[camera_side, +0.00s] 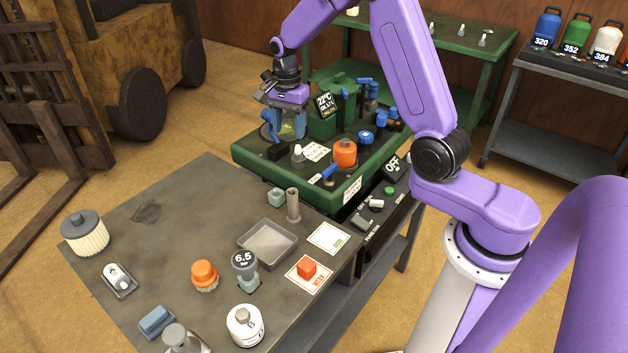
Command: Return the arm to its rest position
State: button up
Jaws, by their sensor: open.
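My gripper (286,126) hangs from my purple arm over the left part of the green machine tray (262,170). Its blue fingers point down and stand apart. A clear or yellowish piece shows between or behind the fingers; I cannot tell whether they touch it. The fingertips are close above the tray, near a black block and a white-topped knob (298,153).
A grey bench (150,215) in front holds a filter (85,234), a shallow tray (267,243) and small parts. A forklift stands left; shelves stand behind.

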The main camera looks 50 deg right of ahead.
jog(key=s+a+r+n, duration=0.3)
jog(key=s+a+n, duration=0.3)
jog(key=s+n, duration=0.1)
jog(key=s+a+r+n, duration=0.3)
jog(key=s+a+n, duration=0.3)
jog(key=s+n, duration=0.1)
jog(key=s+d+n, duration=0.1)
jog(key=s+n, duration=1.3)
jog(key=s, duration=0.7)
jog(key=shift+d+r, duration=0.2)
jog(key=shift+r, duration=0.1)
jog(key=shift+o, duration=0.2)
jog(key=shift+w, duration=0.1)
